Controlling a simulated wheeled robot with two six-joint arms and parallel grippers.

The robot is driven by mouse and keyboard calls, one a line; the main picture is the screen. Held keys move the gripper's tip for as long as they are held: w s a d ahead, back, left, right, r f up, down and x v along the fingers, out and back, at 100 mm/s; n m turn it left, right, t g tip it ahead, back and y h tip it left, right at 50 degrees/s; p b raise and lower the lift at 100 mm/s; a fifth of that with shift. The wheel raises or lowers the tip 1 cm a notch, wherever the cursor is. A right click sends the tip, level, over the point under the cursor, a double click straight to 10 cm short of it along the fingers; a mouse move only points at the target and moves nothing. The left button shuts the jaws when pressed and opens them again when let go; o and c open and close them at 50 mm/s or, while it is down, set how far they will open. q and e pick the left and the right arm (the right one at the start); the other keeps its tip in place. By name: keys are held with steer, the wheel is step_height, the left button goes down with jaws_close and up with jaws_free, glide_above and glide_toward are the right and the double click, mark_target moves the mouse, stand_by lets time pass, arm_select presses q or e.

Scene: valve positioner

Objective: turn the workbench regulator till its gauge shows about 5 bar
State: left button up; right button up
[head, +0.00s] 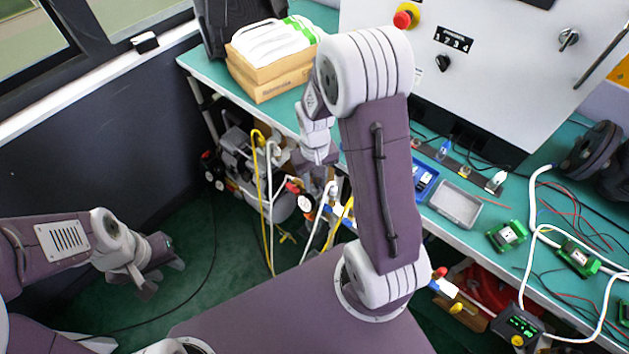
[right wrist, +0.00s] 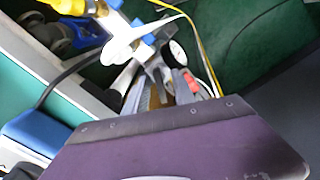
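A small round gauge (head: 307,204) with a white face and dark rim shows below the bench edge in the head view, among hoses and fittings. It also shows in the right wrist view (right wrist: 174,50), beside a white and blue fitting. Its reading is too small to make out, and I cannot make out the regulator's knob. My right gripper (head: 319,155) hangs by the bench's front edge, above and apart from the gauge; its fingers are not clear. My left gripper (head: 163,278) is open and empty over the green floor at the left.
The teal workbench (head: 463,237) carries a cardboard box (head: 270,79), a grey tray (head: 455,204), green modules (head: 506,235) and loose cables. A grey panel (head: 490,75) stands behind. Yellow and white hoses (head: 262,190) hang under the bench. A black cable crosses the open floor.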

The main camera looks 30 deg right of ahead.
steer(key=shift+w+f, duration=0.1)
jaws_close()
steer(key=shift+r+m+p, duration=0.25)
steer(key=shift+m+p, duration=0.05)
steer(key=shift+p, duration=0.25)
steer(key=shift+f, duration=0.1)
steer(key=shift+f+m, duration=0.1)
steer(key=shift+m, duration=0.2)
jaws_free()
